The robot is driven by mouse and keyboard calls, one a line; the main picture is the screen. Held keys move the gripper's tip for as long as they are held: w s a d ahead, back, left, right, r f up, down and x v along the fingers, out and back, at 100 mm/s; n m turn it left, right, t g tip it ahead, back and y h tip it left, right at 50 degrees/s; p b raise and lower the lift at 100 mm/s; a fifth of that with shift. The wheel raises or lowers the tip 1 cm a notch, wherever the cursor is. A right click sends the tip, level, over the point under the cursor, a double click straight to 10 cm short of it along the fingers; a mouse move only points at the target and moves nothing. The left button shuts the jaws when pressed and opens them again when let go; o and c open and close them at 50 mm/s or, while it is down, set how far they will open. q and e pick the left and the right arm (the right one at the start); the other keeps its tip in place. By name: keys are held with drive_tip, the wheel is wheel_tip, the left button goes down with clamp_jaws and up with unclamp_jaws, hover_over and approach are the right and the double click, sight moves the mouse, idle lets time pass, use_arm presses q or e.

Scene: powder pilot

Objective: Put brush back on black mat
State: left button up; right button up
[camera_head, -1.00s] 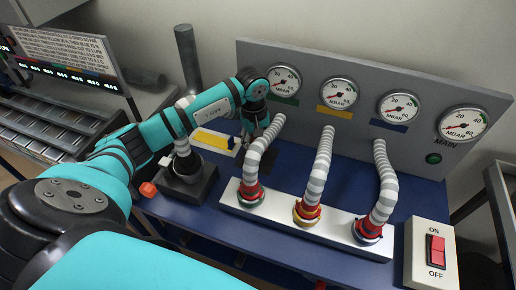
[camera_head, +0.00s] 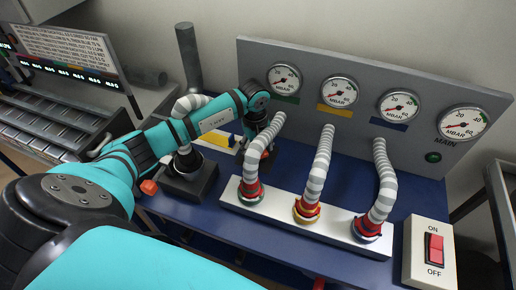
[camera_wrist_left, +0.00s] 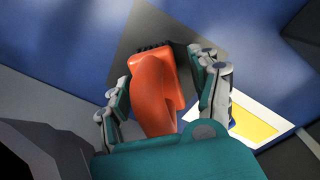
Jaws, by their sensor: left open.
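The brush (camera_wrist_left: 155,88) is orange with black bristles. In the left wrist view it stands between the fingers of my left gripper (camera_wrist_left: 161,73), bristle end over the black mat (camera_wrist_left: 140,28). The gripper is open, with a visible gap at its right finger. The left finger is close to the brush; I cannot tell whether it touches. In the head view my left gripper (camera_head: 257,145) is low over the blue table behind the leftmost hose, and the brush is mostly hidden there. My right gripper is not in view.
Striped hoses rise from a white manifold (camera_head: 288,216) just right of the gripper. The gauge panel (camera_head: 330,125) stands behind. A white-framed yellow plate (camera_wrist_left: 255,125) lies beside the mat. A black block (camera_head: 200,185) with another hose is to the left.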

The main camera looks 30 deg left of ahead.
use_arm(q)
drive_tip(key=shift+r, duration=0.2)
drive_tip(key=shift+w+r, duration=0.1)
drive_tip(key=shift+r, duration=0.25)
drive_tip(key=r+b, duration=0.1)
drive_tip(key=r, duration=0.5)
drive_tip(key=r+b, duration=0.1)
drive_tip(key=r, duration=0.2)
drive_tip(key=shift+s+a+r+b, duration=0.15)
drive_tip(key=shift+s+r+b, duration=0.15)
drive_tip(key=shift+r+b, duration=0.05)
drive_tip(key=shift+s+r, duration=0.1)
drive_tip(key=shift+r, duration=0.65)
drive_tip(key=o, duration=0.7)
drive_tip(key=shift+c, duration=0.2)
